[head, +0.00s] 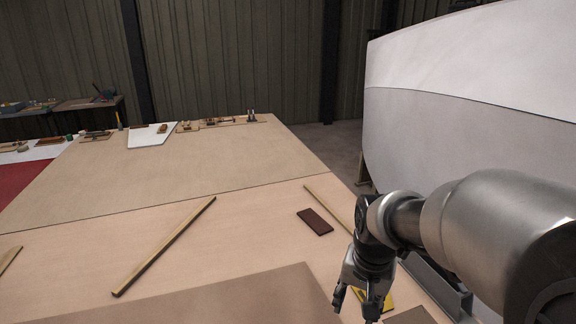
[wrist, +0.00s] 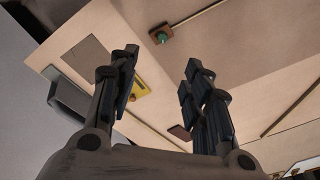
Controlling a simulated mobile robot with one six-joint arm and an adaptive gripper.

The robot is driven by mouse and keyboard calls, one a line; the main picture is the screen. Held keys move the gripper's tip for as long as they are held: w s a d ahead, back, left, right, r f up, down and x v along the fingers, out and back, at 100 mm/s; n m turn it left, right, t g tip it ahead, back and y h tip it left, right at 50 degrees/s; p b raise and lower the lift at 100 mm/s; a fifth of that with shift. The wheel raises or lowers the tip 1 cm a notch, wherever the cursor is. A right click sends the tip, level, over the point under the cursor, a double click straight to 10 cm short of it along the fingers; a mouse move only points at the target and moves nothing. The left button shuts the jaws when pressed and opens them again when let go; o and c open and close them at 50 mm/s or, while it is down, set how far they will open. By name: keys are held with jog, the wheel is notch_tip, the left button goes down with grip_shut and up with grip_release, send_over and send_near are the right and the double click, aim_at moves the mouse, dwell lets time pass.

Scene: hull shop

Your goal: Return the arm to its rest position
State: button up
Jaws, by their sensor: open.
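My gripper (head: 355,302) hangs at the lower right of the head view, over the near right part of the wooden table (head: 90,255). My arm reaches in from the right edge. In the wrist view, the two dark fingers of my gripper (wrist: 162,62) stand wide apart with nothing between them. A yellow piece (head: 386,301) lies below and beside the gripper, partly hidden by it. It also shows in the wrist view (wrist: 139,89), beside the left finger.
A white and grey hull (head: 470,90) rises close to the arm on the right. A dark red block (head: 314,221) and a wooden strip (head: 165,245) lie on the table. A brown sheet (head: 230,298) covers its near edge. A small block with a green top (wrist: 160,35) shows in the wrist view.

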jog(key=s+r+n+t, duration=0.1)
jog(key=s+r+n, duration=0.1)
jog(key=s, duration=0.7)
jog(key=s+r+n+t, duration=0.1)
jog(key=s+r+n, duration=0.2)
jog(key=s, duration=0.7)
notch_tip(320, 180, up, 2)
jog(key=shift+r+t, duration=0.1)
jog(key=shift+t, duration=0.2)
